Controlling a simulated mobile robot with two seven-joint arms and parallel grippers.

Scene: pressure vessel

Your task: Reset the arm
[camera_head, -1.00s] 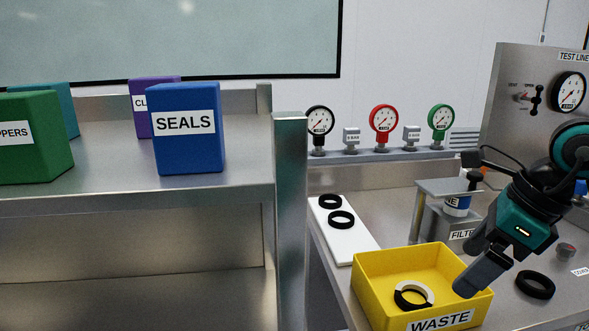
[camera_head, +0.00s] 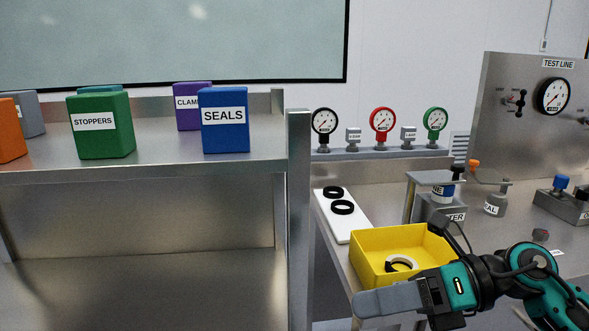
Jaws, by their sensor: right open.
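My right gripper (camera_head: 374,301) reaches in from the lower right, its grey fingers pointing left. It is open, with nothing seen between the fingers, which show edge-on. It appears in front of the yellow waste bin (camera_head: 372,243) and hides the bin's front and label. The bin holds a white ring and a black ring (camera_head: 401,264), partly covered by the bin wall. My left arm and gripper are out of view.
A metal shelf (camera_head: 180,165) on the left carries a blue SEALS box (camera_head: 225,120), a green STOPPERS box (camera_head: 102,128) and others. The filter stand (camera_head: 437,209) and test panel (camera_head: 525,130) are at right.

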